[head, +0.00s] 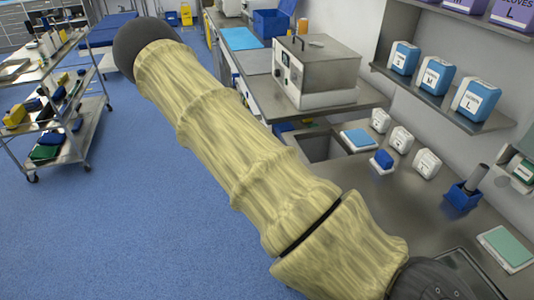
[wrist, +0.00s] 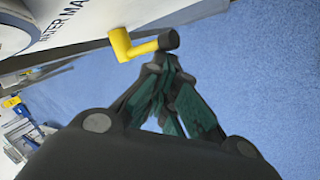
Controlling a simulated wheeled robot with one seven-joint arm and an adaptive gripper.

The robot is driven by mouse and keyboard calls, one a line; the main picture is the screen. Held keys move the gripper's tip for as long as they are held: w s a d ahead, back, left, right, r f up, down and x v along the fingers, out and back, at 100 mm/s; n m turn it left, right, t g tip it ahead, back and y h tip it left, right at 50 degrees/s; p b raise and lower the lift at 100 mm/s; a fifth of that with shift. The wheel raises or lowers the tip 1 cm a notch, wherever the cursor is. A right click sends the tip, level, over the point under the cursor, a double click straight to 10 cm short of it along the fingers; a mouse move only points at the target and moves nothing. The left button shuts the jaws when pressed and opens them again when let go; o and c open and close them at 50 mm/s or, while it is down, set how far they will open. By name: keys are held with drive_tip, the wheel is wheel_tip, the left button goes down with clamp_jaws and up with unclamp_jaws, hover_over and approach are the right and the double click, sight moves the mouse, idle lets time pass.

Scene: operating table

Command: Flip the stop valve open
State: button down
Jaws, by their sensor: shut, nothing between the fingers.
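The stop valve's lever appears to be the yellow bent handle (wrist: 140,47) at the top middle of the wrist view, with a dark round end at its right. It sticks out beside a white surface (wrist: 75,22) with partly readable dark lettering like "WATER MA". My gripper (wrist: 162,60) is shut and empty. Its fingertips are just below the handle's dark end in the picture; I cannot tell whether they touch it. I cannot make out the valve or my gripper in the head view, where my sleeved arm crosses the middle.
In the head view, a steel counter (head: 374,210) runs along the right, with a metal box (head: 315,72) and several white bottles on it. A shelf (head: 440,92) with blue-white boxes hangs above. A cart (head: 75,125) stands at left. Blue floor (head: 130,220) is open between.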

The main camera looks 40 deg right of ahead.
drive_tip(key=shift+s+d, duration=0.15)
drive_tip(key=shift+s, duration=0.1)
drive_tip(key=shift+w+d+f, duration=0.15)
drive_tip(key=shift+w+f, duration=0.05)
drive_tip(key=shift+w, duration=0.6)
drive_tip(key=shift+r, duration=0.1)
drive_tip(key=s+a+r, duration=0.4)
drive_tip(key=s+a, duration=0.1)
drive_tip(key=a, duration=0.3)
drive_tip(key=shift+s+a+r, duration=0.35)
drive_tip(key=shift+a, duration=0.05)
idle(0.3)
